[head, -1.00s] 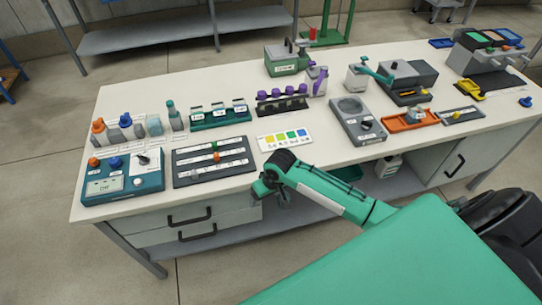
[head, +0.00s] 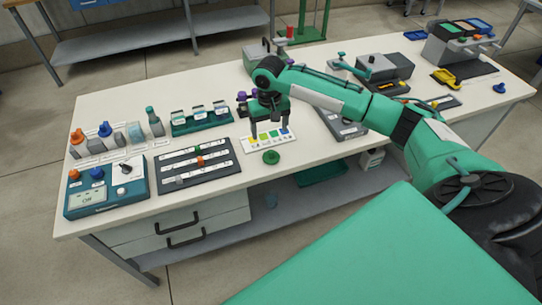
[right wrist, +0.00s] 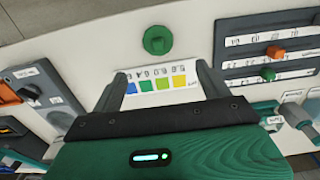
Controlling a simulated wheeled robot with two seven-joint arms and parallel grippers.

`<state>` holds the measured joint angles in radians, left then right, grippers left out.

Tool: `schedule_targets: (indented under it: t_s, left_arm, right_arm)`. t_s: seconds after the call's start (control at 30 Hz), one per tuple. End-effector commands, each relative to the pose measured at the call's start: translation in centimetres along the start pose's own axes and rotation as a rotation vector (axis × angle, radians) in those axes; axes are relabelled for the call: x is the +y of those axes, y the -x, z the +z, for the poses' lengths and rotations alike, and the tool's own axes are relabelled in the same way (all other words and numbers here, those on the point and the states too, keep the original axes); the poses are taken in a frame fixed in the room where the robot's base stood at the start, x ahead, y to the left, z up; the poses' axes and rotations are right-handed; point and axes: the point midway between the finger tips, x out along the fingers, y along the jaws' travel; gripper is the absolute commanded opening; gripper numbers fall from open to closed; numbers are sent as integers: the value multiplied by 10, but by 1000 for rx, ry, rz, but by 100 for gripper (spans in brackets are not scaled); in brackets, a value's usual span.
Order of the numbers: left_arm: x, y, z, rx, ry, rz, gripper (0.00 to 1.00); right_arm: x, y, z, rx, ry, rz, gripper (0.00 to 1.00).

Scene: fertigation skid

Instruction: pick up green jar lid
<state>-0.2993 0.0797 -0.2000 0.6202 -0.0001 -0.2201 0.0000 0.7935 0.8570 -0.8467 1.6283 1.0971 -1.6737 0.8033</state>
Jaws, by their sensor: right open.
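The green jar lid (head: 271,157) is a small round disc with a knob. It lies on the white table near the front edge, just in front of the colour card (head: 258,142). It also shows in the right wrist view (right wrist: 157,40), beyond the fingertips and clear of them. My right gripper (head: 269,132) points down over the colour card, a little behind the lid. It is open and empty, and the card shows between its fingers in the right wrist view (right wrist: 160,75). My left gripper is not in view.
A dark panel with labelled slots (head: 195,160) lies left of the lid. A grey device (head: 343,124) lies to the right, partly behind my right arm. The table's front edge is close to the lid. Bottles and a teal control box (head: 105,187) stand further left.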

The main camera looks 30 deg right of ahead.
Motion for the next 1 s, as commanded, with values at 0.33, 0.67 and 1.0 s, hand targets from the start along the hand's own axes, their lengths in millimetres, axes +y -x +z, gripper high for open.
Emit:
schedule_targets:
  t_s: [0.33, 0.67, 1.0]
  left_arm:
    - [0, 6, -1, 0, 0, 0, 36]
    - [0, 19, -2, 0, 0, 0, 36]
    - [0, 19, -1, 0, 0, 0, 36]
  right_arm:
    - [0, -57, 1, -1, 2, -1, 78]
    - [4, -91, 4, -1, 1, 2, 78]
    - [3, -114, 4, 1, 2, 0, 78]
